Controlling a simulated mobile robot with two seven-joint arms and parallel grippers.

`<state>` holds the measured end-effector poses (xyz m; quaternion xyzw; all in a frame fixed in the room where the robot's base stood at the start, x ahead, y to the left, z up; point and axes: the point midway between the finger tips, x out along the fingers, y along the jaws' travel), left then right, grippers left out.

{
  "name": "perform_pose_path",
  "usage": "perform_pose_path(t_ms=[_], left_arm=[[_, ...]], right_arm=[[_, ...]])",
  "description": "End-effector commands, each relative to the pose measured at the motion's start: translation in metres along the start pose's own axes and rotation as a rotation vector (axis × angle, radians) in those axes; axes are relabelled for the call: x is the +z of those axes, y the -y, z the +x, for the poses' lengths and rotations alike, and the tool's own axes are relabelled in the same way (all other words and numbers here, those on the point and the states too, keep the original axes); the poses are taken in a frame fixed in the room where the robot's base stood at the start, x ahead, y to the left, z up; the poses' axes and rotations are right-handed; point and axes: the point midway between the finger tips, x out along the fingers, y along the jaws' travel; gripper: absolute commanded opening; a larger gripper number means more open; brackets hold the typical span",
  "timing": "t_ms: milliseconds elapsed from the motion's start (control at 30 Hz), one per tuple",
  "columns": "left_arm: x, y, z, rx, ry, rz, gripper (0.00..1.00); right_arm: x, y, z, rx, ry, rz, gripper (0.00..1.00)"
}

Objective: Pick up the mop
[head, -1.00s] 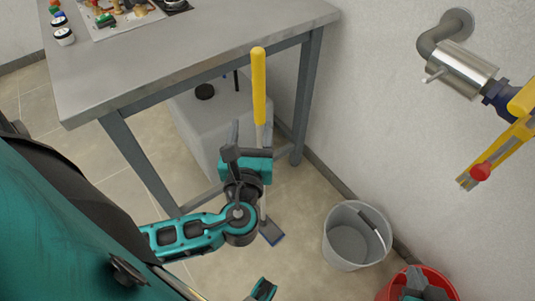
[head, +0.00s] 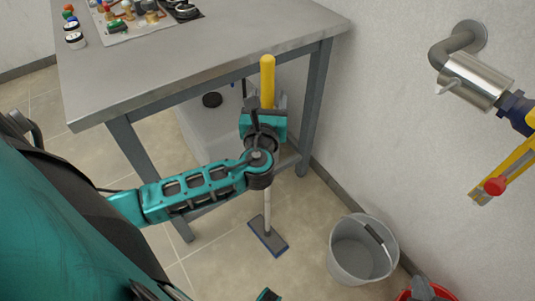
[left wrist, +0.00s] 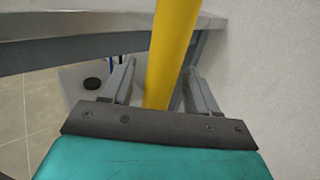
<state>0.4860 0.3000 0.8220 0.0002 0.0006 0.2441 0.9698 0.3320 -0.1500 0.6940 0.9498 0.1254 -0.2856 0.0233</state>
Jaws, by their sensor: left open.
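The mop stands upright beside the table, with a yellow handle (head: 267,72), a pale lower pole and a flat blue-edged head (head: 268,238) on the floor. My left gripper (head: 267,94) is at the lower part of the yellow grip. In the left wrist view the yellow handle (left wrist: 172,45) passes between the two open fingers of my left gripper (left wrist: 158,75), leaning slightly right. Gaps show beside it.
A grey metal table (head: 200,55) stands close behind the left gripper, its leg (head: 315,105) just right of the mop. A pale box (head: 205,125) is under it. A grey bucket (head: 348,228) and the red bucket (head: 404,296) stand right. Wall pipework (head: 475,80) juts out at upper right.

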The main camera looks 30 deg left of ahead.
Motion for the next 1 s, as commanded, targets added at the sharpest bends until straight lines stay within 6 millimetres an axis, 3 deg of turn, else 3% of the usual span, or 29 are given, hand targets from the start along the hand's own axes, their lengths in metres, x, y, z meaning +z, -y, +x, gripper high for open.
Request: perform_pose_path(t_ms=[133,733,1000], left_arm=[[0.0001,-0.0001,-0.0002,0.000,0.000,0.000,0.59],[-0.0001,0.0001,-0.0007,0.000,-0.001,-0.001,0.02],[0.0034,0.0004,0.0001,0.000,0.007,-0.003,0.00]], right_arm=[[0.0011,-0.0011,-0.0005,-0.001,0.003,-0.007,0.00],[0.0057,0.0000,-0.0005,-0.001,0.011,-0.003,0.00],[0.0050,0.0011,-0.0004,-0.001,0.009,0.003,0.00]])
